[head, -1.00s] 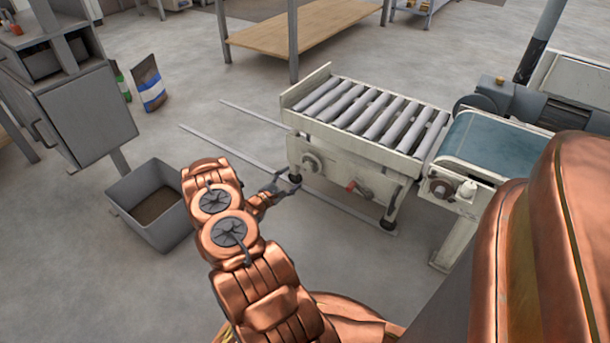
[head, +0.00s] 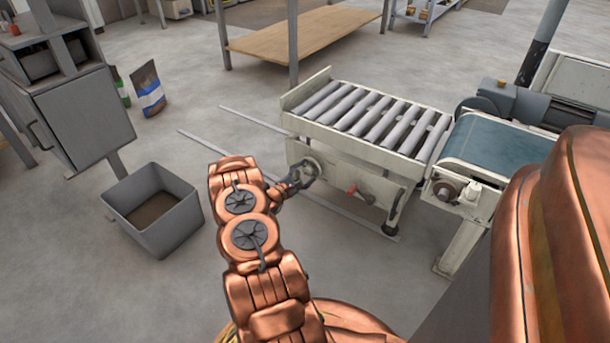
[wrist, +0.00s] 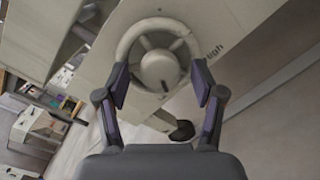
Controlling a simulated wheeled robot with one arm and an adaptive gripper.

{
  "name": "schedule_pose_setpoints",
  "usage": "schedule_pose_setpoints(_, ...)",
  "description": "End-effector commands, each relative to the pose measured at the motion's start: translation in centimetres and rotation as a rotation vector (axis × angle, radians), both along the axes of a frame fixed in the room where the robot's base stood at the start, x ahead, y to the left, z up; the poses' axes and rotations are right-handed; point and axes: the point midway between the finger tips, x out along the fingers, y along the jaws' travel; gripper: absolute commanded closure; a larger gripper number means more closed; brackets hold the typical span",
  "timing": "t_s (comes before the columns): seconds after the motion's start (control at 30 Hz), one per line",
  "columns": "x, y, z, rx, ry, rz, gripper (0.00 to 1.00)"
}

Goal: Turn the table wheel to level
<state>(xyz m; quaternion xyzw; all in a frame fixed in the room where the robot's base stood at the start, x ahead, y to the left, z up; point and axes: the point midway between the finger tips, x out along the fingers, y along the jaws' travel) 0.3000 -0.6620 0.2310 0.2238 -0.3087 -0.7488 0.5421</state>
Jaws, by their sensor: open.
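The table wheel (wrist: 126,40) is a pale ring with spokes and a round hub on the side of the roller table (head: 345,160). In the wrist view it fills the upper middle, with the end of a word reading "igh" to its right. In the head view the wheel (head: 311,167) is partly hidden by my gripper (head: 303,178). My gripper is open, and in the wrist view its two fingers (wrist: 160,88) stand at the lower left and lower right of the wheel's rim. I cannot tell whether they touch it.
A red-orange lever (head: 352,189) is on the table's side, right of the wheel. A belt conveyor (head: 490,150) adjoins on the right. A grey bin (head: 178,228) stands on the floor to the left. Two thin rails (head: 240,160) run along the floor behind my gripper.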

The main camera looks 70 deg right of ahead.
Motion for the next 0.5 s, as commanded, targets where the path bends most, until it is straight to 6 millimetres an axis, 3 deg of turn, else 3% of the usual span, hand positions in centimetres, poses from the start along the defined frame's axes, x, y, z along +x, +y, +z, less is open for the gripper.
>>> schedule_pose_setpoints(0.2,0.0,-0.02,0.02,0.0,0.0,0.0,0.32)
schedule_pose_setpoints(0.5,0.01,0.0,0.01,0.0,0.0,0.0,0.62)
